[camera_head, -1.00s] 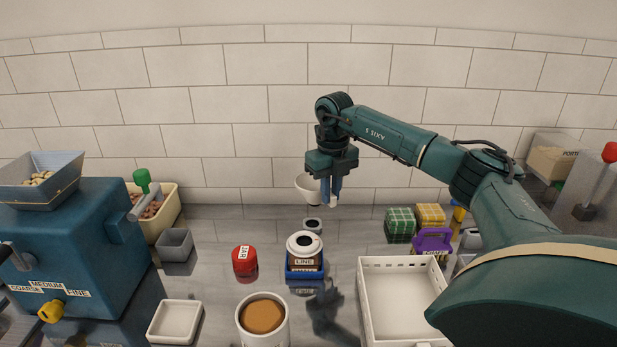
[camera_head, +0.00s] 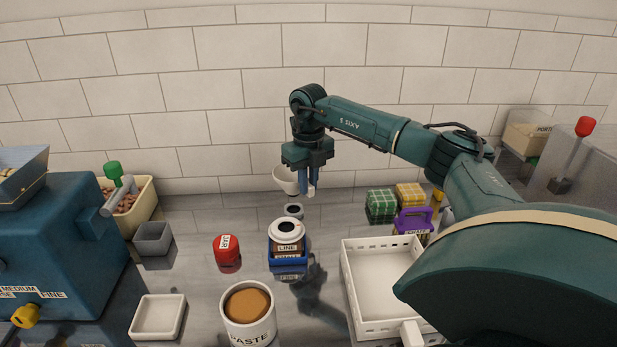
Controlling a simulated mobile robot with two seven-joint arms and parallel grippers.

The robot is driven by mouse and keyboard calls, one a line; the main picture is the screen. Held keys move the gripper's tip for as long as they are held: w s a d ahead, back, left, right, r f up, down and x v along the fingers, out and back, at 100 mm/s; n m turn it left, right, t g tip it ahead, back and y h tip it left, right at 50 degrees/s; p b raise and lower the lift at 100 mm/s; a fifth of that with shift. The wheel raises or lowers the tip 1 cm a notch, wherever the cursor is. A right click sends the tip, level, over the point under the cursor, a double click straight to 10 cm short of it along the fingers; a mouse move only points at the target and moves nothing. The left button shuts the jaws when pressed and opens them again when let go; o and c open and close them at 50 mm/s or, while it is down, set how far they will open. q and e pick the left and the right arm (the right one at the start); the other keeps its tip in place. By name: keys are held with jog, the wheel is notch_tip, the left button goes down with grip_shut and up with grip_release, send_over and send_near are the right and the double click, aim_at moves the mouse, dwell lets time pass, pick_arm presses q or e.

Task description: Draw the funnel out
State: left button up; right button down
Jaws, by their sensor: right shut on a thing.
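The white funnel (camera_head: 285,180) is in the air near the back wall, above and behind the jar. My right gripper (camera_head: 307,188) points down and is shut on the funnel at its right side. A jar with a white ring-shaped top and a "LINE" label (camera_head: 287,247) stands upright in a blue holder (camera_head: 288,267) on the counter. The funnel is apart from the jar in this view. The funnel's lower end is not clear. My left gripper is out of view.
A small dark-topped round piece (camera_head: 293,210) stands behind the jar. A red jar (camera_head: 227,250) is left, a paste tub (camera_head: 249,328) in front, a white crate (camera_head: 349,295) right. A blue grinder (camera_head: 60,240) stands at far left. Bare counter lies between them.

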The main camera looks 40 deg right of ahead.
notch_tip(320, 180, down, 2)
jog(key=shift+f+b, duration=0.1)
jog(key=shift+b, duration=0.3)
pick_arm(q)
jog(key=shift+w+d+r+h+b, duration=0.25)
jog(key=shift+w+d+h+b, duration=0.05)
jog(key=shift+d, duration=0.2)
pick_arm(e)
jog(key=shift+f, duration=0.7)
pick_arm(q)
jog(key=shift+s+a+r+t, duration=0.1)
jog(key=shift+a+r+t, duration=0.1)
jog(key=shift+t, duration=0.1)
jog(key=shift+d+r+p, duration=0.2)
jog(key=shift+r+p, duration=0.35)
jog(key=shift+p, duration=0.25)
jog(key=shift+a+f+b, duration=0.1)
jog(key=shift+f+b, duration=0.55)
pick_arm(e)
jog(key=shift+f, duration=1.15)
jog(key=c, duration=1.3)
grip_release()
jog(key=shift+c, duration=0.2)
jog(key=shift+r, duration=0.15)
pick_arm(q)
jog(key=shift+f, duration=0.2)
pick_arm(e)
notch_tip(320, 180, up, 13)
